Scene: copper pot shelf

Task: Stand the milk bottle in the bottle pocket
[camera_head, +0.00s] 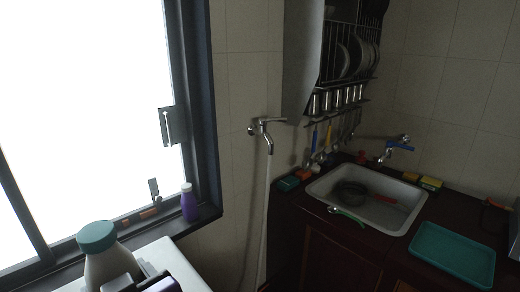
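The milk bottle (105,270) is a pale bottle with a teal cap (97,236). It is upright at the lower left in the head view, by the window, and its lower part is cut off by the picture edge. Dark parts of my gripper (142,284) show at the bottom edge, in front of and just right of the bottle. The fingertips are not clear, so I cannot tell whether they are open or touch the bottle. I cannot make out the bottle pocket in this view.
A white surface (160,256) lies beside the bottle. A purple bottle (189,203) stands on the window sill. A wall tap (265,127) with a hose is at centre. At right, a dark counter holds a sink (323,188) and a teal tray (452,256), below a dish rack (350,50).

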